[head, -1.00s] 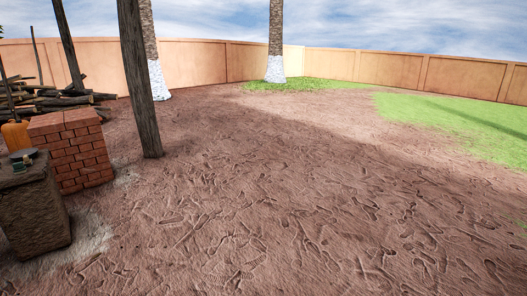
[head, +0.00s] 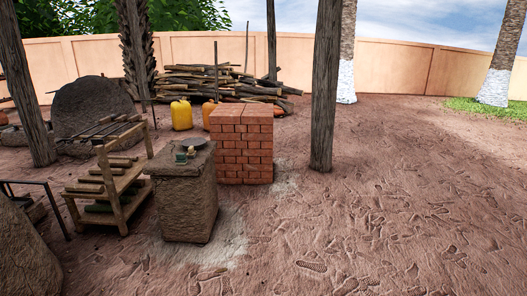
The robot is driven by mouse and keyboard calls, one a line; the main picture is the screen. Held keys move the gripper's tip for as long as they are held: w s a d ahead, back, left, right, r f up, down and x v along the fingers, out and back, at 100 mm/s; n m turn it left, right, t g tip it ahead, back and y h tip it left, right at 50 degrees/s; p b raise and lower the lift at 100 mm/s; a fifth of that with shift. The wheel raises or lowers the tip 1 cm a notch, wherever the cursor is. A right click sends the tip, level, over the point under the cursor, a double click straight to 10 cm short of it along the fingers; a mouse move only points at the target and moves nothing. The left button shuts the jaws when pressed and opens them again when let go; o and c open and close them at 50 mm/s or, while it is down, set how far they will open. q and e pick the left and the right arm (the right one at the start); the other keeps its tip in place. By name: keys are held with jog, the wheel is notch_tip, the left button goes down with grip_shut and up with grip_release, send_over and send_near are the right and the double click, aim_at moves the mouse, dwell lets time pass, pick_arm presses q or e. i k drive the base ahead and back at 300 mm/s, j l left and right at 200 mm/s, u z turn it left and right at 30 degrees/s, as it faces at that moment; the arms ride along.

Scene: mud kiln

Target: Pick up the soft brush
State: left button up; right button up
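I cannot make out a soft brush in the head view. A mud block stand (head: 187,212) stands left of centre with small green items (head: 184,153) and a dark flat round thing (head: 195,143) on top. They are too small to identify surely. Neither of my grippers is in view.
A brick stack (head: 241,148) stands just behind the mud stand. A wooden rack (head: 112,180) is to its left, near a mud dome (head: 92,106). A yellow jerrycan (head: 181,115) and a log pile (head: 215,84) are behind. A wooden post (head: 325,90) rises right of centre. Open ground (head: 400,220) lies right.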

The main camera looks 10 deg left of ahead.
aim_at(180, 157)
jog(key=i+u, duration=0.3)
jog(key=i, duration=0.2)
jog(key=i+u, duration=0.25)
jog(key=i, duration=0.2)
jog(key=i+l+u, duration=0.1)
jog(key=i+u, duration=0.2)
jog(key=i, duration=0.2)
jog(key=i+l+u, duration=0.25)
jog(key=i, duration=0.2)
